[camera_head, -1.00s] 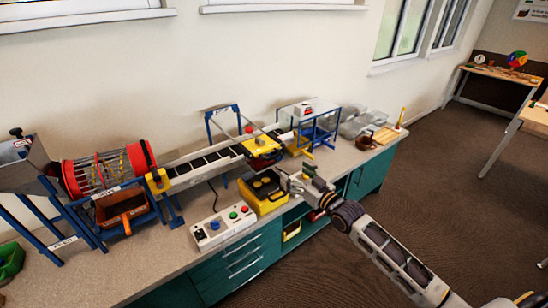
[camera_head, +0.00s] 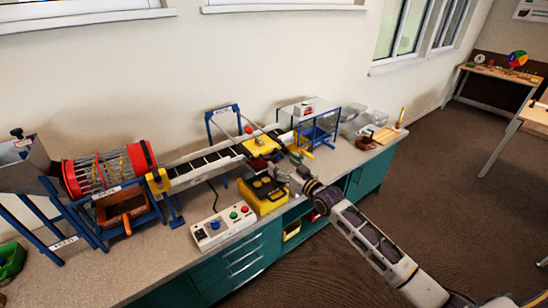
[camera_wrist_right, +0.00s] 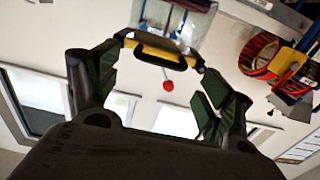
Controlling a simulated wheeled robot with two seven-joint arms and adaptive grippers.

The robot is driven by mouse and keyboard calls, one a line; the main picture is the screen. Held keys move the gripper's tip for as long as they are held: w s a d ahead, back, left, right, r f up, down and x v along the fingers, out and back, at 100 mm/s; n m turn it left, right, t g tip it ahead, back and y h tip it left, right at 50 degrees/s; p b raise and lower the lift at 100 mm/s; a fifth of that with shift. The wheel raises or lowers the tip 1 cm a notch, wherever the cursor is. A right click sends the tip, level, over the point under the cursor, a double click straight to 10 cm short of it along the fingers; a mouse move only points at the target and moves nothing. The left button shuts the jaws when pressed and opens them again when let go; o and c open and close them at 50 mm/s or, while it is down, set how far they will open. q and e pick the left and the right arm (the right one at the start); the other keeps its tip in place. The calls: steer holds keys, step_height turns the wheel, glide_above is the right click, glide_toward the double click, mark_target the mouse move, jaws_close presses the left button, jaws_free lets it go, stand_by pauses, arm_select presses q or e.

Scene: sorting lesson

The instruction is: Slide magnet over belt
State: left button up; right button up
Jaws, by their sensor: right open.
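The yellow magnet carriage (camera_head: 261,145) sits across the far end of the black slatted belt (camera_head: 205,161) in the head view. My right gripper (camera_head: 283,166) is just in front of and below the carriage, to its right. In the right wrist view the open fingers (camera_wrist_right: 160,72) stand apart, with a yellow-and-black handle bar (camera_wrist_right: 160,51) showing between and beyond their tips. I cannot tell whether the fingers touch the bar. My left gripper is out of view.
A yellow box (camera_head: 263,196) stands below the gripper and a control box with buttons (camera_head: 222,227) is to its left. A wire drum (camera_head: 105,170) is at the belt's near end. A blue frame (camera_head: 318,130) and clear bins (camera_head: 362,122) stand to the right.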

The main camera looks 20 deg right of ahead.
mark_target(274, 156)
steer(key=shift+x, duration=2.8)
steer(key=c, duration=1.3)
steer(key=shift+w+r, duration=0.1)
